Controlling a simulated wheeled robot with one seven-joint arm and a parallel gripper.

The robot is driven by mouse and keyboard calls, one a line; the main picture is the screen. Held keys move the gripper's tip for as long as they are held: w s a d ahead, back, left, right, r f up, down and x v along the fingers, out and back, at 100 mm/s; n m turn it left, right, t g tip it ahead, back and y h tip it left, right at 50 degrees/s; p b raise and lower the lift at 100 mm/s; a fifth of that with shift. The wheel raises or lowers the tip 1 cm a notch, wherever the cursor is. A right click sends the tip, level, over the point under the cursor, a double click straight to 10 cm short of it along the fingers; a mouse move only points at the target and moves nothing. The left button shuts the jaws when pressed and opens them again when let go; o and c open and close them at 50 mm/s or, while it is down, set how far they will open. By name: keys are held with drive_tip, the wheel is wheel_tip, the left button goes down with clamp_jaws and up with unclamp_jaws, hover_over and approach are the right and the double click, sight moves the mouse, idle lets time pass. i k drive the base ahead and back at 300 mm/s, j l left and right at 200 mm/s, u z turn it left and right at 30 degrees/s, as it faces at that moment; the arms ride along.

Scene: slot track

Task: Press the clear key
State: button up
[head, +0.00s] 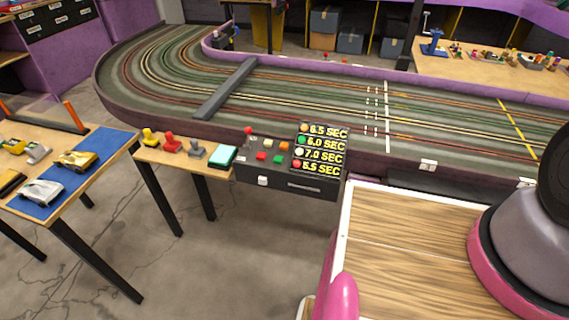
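The black timing console (310,190) stands at the near side of the slot track. No key label is readable, so I cannot tell which is the clear key. My gripper is not in view; part of my arm shows at the right.
A narrow table (178,157) left of the console holds yellow, red and grey controllers and a teal box (222,155). Model cars lie on a blue mat (103,149) farther left. The slot track (300,95) runs behind. Floor (225,260) in front of the console is clear.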

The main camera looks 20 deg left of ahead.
sight(261, 180)
drive_tip(key=u, duration=1.35)
